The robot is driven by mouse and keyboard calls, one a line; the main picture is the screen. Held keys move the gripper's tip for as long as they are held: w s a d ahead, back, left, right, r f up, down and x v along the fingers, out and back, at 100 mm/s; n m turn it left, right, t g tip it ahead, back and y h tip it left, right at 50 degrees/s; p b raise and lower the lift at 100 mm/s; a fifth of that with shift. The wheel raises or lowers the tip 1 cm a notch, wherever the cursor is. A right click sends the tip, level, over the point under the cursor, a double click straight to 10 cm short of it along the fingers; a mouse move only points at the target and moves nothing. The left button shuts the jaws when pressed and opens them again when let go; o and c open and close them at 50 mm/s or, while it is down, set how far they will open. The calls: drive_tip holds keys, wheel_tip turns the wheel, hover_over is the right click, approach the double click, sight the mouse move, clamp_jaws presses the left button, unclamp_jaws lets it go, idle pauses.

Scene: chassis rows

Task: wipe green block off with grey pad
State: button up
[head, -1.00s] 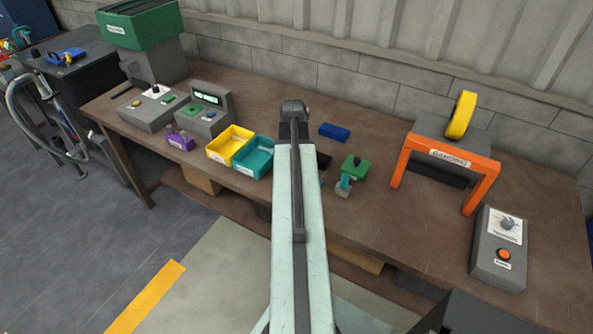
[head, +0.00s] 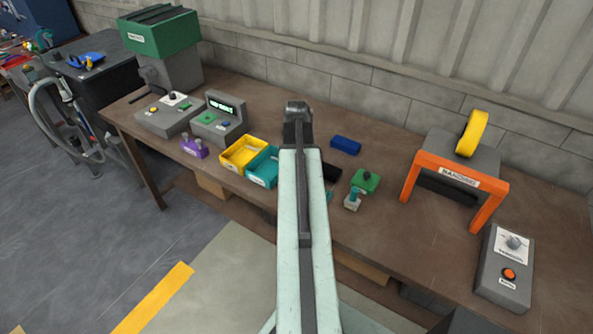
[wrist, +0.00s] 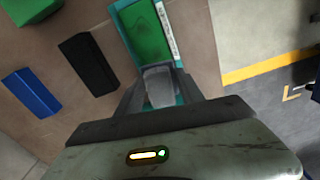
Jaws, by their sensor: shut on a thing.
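In the wrist view my gripper (wrist: 158,92) is shut on the grey pad (wrist: 158,84). The pad is at the near end of a green block (wrist: 148,42), which lies in a teal holder (wrist: 122,22) with a white label along one side. I cannot tell whether the pad touches the block. In the head view my arm hides the gripper, the pad and the green block; only a sliver of teal shows beside the arm.
A black block (wrist: 90,64) and a blue block (wrist: 31,92) lie beside the holder. Yellow (head: 243,152) and teal (head: 262,167) trays stand left of my arm. A green knobbed piece (head: 366,180) and an orange-framed station (head: 455,178) are to the right.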

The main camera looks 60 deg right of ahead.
drive_tip(key=shift+r+p, duration=0.75)
drive_tip(key=shift+r, duration=0.45)
wheel_tip(320, 180, up, 3)
drive_tip(key=p, duration=0.3)
drive_tip(key=shift+r, duration=0.15)
